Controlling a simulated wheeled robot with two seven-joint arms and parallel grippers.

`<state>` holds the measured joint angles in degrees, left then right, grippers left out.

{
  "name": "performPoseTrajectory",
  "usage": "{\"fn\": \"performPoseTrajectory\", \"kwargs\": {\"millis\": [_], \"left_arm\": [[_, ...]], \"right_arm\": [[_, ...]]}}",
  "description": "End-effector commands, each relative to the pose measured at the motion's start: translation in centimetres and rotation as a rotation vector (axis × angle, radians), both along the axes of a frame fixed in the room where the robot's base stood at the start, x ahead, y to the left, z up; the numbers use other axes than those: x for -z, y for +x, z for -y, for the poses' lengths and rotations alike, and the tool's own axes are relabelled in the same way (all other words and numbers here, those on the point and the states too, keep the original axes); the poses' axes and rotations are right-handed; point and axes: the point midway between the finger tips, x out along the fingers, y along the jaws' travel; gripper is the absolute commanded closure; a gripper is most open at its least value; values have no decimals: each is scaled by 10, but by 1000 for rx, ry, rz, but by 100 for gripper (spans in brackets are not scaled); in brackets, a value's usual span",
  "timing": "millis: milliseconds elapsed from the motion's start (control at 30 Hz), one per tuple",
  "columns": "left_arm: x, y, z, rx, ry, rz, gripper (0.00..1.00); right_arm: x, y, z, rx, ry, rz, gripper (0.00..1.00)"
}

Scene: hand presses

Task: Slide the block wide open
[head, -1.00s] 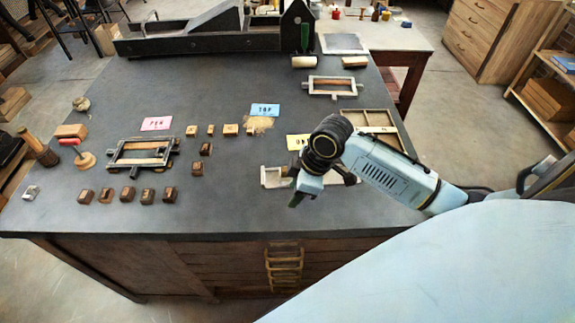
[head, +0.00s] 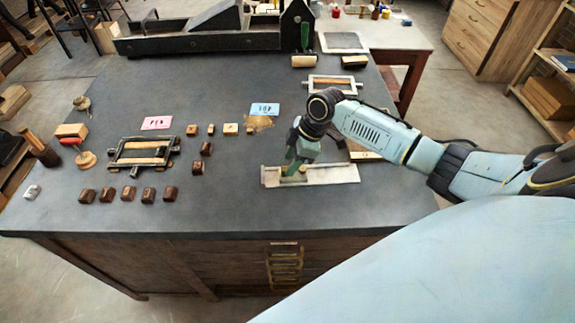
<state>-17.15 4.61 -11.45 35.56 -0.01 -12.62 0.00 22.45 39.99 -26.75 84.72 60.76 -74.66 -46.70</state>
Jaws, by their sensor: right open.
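A long pale metal holder (head: 335,174) with a raised rim lies near the right front of the dark bench. My right gripper (head: 292,172) is over its left half, pointing down, with its fingers at a small block-like part there. That part is mostly hidden by the fingers, so I cannot tell whether they touch it. The gripper is open. My left gripper is not in view.
Several small dark wooden blocks (head: 128,194) stand at the left front beside a metal frame (head: 145,151). Pink (head: 157,123) and blue (head: 264,109) cards lie behind. Another frame (head: 331,84) lies at the back right. The bench's front middle is clear.

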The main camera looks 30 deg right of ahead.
Motion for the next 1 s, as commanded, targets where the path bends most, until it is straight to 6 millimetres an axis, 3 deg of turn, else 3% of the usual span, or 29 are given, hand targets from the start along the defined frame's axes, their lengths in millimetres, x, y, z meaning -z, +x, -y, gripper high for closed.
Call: {"fn": "performPoseTrajectory", "kwargs": {"millis": [200, 567, 900, 1000], "left_arm": [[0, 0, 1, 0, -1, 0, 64], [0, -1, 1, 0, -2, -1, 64], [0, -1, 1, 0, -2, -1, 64], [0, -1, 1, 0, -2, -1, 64]], "right_arm": [[23, 5, -8, 1, 0, 0, 58], [28, 6, -10, -1, -1, 1, 58], [27, 6, -10, -1, -1, 1, 100], [27, 6, -10, 0, 0, 1, 100]]}}
